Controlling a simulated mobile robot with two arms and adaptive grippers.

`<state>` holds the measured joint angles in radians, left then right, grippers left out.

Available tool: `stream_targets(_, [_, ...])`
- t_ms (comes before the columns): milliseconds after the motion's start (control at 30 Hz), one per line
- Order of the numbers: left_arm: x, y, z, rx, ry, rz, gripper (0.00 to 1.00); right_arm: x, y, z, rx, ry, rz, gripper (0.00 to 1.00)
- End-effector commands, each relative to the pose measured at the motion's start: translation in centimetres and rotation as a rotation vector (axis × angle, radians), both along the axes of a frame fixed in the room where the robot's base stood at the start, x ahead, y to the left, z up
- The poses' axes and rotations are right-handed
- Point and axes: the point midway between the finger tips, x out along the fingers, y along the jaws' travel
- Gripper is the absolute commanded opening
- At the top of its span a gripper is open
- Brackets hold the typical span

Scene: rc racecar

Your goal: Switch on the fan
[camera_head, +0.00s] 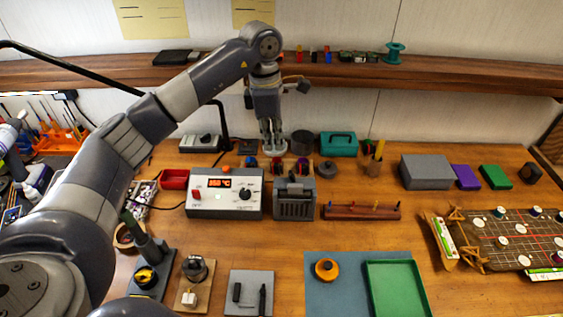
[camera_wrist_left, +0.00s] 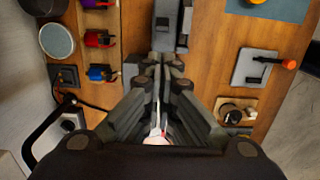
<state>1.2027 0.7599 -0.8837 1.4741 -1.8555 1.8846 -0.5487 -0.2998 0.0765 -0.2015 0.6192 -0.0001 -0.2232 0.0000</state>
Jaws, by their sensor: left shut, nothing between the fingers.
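A grey box with vertical slats on its front (camera_head: 295,208) stands at mid-table; it may be the fan, but I cannot tell for sure. In the left wrist view a grey box (camera_wrist_left: 168,32) shows just beyond the fingertips. My left gripper (camera_head: 273,150) points down behind it in the head view, slightly to its left, and looks apart from it. The gripper (camera_wrist_left: 158,63) is shut and empty. I cannot make out a fan switch. My right gripper is not in view.
A white station with a lit display (camera_head: 225,195) stands left of the grey box. Small coloured motors (camera_head: 302,167) sit behind it. A brown rack (camera_head: 361,212) lies to the right.

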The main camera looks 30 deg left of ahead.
Motion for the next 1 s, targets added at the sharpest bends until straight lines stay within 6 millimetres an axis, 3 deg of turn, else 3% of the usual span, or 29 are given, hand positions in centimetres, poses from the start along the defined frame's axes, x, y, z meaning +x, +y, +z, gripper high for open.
stream_targets(100, [0.0, 0.0, 0.0, -0.001, 0.0, 0.0, 0.0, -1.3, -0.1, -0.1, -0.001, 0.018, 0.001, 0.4])
stream_targets(267, [0.0, -0.1, -0.7, -0.002, 0.005, 0.001, 0.0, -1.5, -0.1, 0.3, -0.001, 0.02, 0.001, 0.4])
stream_targets(600, [0.1, -0.6, -6.0, -0.004, 0.007, 0.0, 0.0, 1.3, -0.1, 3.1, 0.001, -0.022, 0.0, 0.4])
stream_targets(800, [0.3, -0.8, -8.9, -0.004, 0.004, 0.001, 0.0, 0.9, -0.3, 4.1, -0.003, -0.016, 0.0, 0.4])
stream_targets(1000, [0.4, -0.9, -10.0, -0.004, 0.0, 0.0, 0.0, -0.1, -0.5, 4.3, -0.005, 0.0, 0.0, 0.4])
